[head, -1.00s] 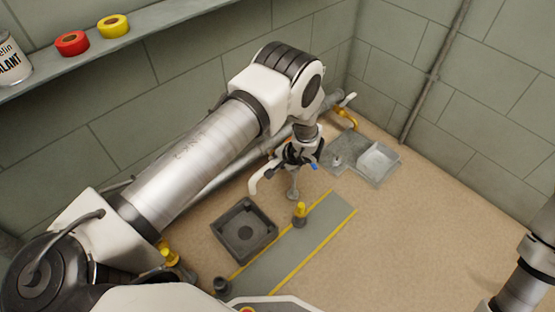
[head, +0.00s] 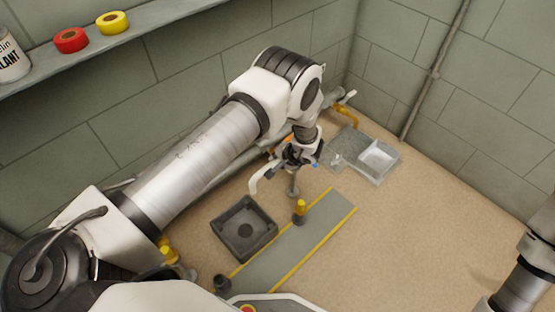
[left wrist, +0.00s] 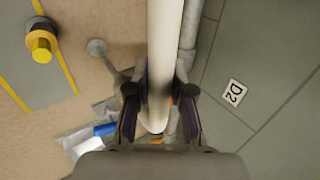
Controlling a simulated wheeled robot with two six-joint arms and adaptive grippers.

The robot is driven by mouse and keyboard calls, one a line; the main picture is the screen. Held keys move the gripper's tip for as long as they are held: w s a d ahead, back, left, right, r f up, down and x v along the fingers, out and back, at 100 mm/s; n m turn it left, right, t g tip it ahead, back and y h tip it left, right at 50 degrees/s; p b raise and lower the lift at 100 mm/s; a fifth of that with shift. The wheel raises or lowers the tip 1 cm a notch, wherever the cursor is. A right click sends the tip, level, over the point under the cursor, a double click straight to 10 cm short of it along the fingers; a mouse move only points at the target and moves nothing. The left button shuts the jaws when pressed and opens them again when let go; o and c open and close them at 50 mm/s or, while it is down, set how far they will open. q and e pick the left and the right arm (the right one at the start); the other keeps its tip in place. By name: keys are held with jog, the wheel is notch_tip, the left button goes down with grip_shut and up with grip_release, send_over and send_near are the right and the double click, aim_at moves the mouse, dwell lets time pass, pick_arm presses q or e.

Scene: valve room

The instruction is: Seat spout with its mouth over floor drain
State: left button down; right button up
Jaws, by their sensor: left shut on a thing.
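The spout (head: 262,176) is a white curved tube held in my left gripper (head: 292,158). Its free end bends down on the left, above the floor, up and right of the drain. In the left wrist view the white tube (left wrist: 165,60) runs between the two dark fingers, which are shut on it. The floor drain (head: 245,230) looks like a dark square basin with a round middle, and nothing covers it. The end of the spout by the pipework is largely hidden behind the gripper. My right gripper is out of view; only part of that arm shows at the right edge.
Grey pipes run along the wall behind my left arm, with a yellow handle (head: 346,115) at their far end. A metal tray (head: 378,160) lies at the back corner. A yellow-topped post (head: 300,209) stands on the yellow-edged grey strip (head: 318,228). Floor to the right is clear.

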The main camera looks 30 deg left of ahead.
pick_arm(q)
jog(key=c, duration=0.9)
grip_release()
jog(key=shift+c, duration=0.2)
jog(key=shift+o, duration=0.4)
jog(key=o, duration=0.4)
jog(key=shift+r, duration=0.1)
notch_tip(320, 180, up, 8)
jog(key=p, duration=0.7)
jog(key=shift+f, duration=0.25)
jog(key=shift+f, duration=0.1)
